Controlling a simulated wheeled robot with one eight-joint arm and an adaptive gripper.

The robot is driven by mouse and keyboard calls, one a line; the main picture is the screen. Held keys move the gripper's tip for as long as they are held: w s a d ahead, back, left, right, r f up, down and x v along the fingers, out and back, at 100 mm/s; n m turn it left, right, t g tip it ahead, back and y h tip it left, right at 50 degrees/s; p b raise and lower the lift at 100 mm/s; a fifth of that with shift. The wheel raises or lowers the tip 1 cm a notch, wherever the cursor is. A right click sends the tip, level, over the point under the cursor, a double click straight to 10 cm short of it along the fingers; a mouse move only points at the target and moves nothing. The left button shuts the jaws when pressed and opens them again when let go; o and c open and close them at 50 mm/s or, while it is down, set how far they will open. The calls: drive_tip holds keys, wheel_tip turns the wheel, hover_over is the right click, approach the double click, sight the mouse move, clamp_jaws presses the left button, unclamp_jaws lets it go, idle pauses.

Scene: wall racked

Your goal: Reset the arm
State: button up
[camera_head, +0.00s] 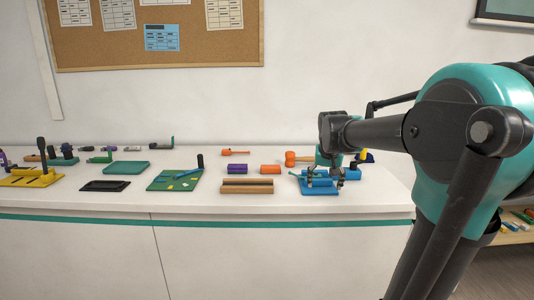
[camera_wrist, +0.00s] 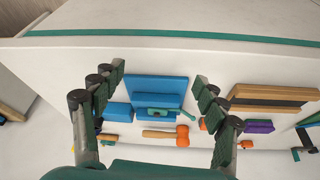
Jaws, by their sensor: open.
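My gripper (camera_head: 322,176) is at the right part of the white counter, low over a blue block or tray (camera_head: 320,189). In the wrist view my gripper (camera_wrist: 160,78) has its two dark fingers spread wide apart, with nothing held between them. An orange-headed mallet (camera_wrist: 182,135) lies close by. The exact height of the fingertips above the block is hard to tell.
A green board (camera_head: 160,183) and a yellow tray (camera_head: 18,181) stand farther left. The wall with a cork board (camera_head: 180,45) rises behind. Space above the counter is clear.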

drive_tip(key=s+a+f+n, duration=0.1)
drive_tip(key=s+f+n, duration=0.1)
drive_tip(key=s+f, duration=1.9)
drive_tip(key=shift+s+y, duration=0.4)
drive_tip(key=shift+s, duration=0.7)
